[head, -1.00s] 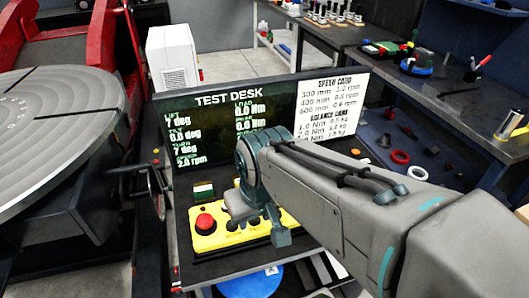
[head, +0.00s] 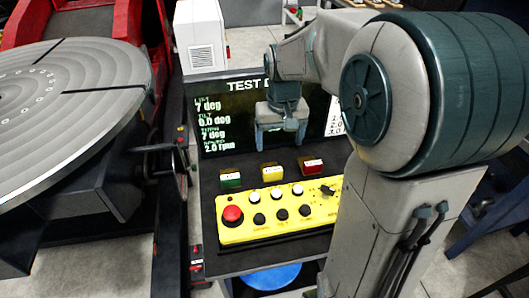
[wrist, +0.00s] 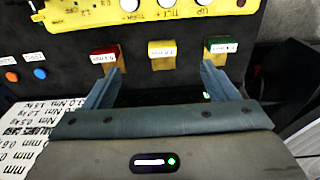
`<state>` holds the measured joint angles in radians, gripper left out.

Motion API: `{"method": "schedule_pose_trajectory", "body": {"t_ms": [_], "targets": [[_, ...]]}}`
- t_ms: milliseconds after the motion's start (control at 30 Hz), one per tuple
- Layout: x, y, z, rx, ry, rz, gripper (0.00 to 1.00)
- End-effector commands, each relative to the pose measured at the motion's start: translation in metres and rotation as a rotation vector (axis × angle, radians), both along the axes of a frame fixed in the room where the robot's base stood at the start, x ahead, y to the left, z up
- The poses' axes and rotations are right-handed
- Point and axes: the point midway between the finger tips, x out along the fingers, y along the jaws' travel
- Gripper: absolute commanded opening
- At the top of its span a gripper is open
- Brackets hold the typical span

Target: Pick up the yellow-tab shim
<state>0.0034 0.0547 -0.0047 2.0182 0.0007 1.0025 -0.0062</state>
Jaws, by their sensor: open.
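The yellow-tab shim (head: 272,173) lies on the dark desk top, in the middle of a row of three, behind the yellow control box. In the wrist view the yellow-tab shim (wrist: 162,50) shows between and just beyond the two fingertips, with a white label on its tab. My gripper (head: 281,138) is open and empty, behind the row in front of the screen; its blue-grey fingers also show in the wrist view (wrist: 160,72). The green-tab shim (head: 230,179) is on the left and the red-tab shim (head: 312,166) on the right. The fingertips lie close to these neighbours in the wrist view.
The yellow control box (head: 278,213) with a red stop button and several knobs lies in front of the shims. The test desk screen (head: 225,110) stands behind them, partly hidden by my arm. A round metal turntable (head: 70,100) stands at the left.

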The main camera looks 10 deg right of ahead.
Motion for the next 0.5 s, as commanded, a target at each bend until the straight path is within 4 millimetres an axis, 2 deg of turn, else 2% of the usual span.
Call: {"method": "schedule_pose_trajectory", "body": {"t_ms": [100, 200, 367, 500], "targets": [[0.027, 0.001, -0.011, 0.000, 0.034, 0.001, 0.80], [0.041, 0.001, -0.019, 0.000, 0.051, 0.002, 0.80], [0.053, 0.001, -0.026, 0.000, 0.065, 0.002, 0.80], [0.055, 0.001, -0.043, 0.000, 0.071, 0.002, 0.80]]}}
